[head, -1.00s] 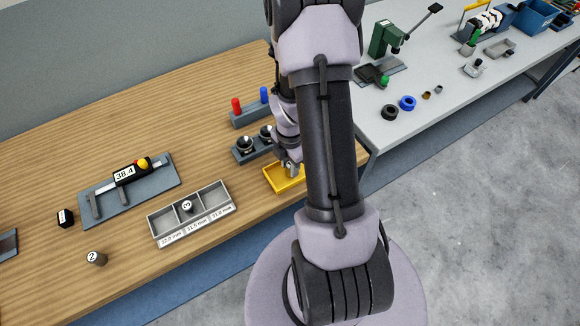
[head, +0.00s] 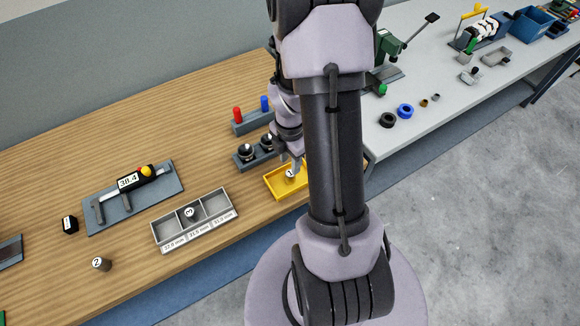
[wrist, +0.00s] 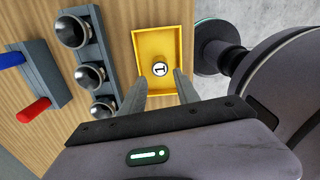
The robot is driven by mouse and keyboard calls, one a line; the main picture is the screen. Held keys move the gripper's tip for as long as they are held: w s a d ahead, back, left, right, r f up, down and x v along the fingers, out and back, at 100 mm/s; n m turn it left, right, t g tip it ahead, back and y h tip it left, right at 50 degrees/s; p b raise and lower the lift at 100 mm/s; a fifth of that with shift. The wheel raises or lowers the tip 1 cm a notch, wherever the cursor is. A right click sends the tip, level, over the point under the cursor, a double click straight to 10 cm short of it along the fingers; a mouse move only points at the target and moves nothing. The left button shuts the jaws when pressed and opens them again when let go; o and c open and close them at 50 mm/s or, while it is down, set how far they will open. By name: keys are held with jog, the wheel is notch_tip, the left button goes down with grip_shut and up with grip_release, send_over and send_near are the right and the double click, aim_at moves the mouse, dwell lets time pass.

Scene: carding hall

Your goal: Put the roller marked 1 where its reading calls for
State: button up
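The roller marked 1 (head: 290,174) stands upright inside the yellow tray (head: 275,191), its number facing up. It also shows in the wrist view (wrist: 160,69), near the middle of the tray floor. My gripper (wrist: 161,77) is open and empty, its two fingers on either side of the roller's line and apart from it; in the head view it is just above the tray. The caliper (head: 128,182) on its grey plate reads 38.4. A grey three-compartment tray (head: 168,228) has millimetre labels too small to read surely; the roller marked 3 (head: 189,212) is in its middle compartment.
A grey holder with dark round knobs (head: 246,153) and a rack with red and blue pegs (head: 250,123) lie close to my gripper.

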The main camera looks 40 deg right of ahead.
aim_at(290, 173)
jog(key=w+a+r+m+t+p, duration=0.1)
jog(key=a+r+m, duration=0.35)
jog(key=r, duration=0.45)
jog(key=w+a+r+m+t, duration=0.15)
jog(key=a+r+m, duration=0.35)
jog(key=r, duration=0.5)
jog(key=s+a+r+m+t+y, duration=0.1)
jog(key=s+a+r+m+t, duration=0.1)
jog(key=s+a+r+m, duration=0.4)
jog(key=s+a+r+m+t+y, duration=0.1)
jog(key=s+a+r+m, duration=0.4)
jog(key=a, duration=0.4)
notch_tip(290, 173, down, 14)
jog(key=w+b, duration=0.1)
jog(key=b, duration=1.2)
jog(key=shift+w+d+r+m, duration=0.2)
jog(key=shift+d+r+m, duration=0.05)
jog(key=shift+m, duration=0.1)
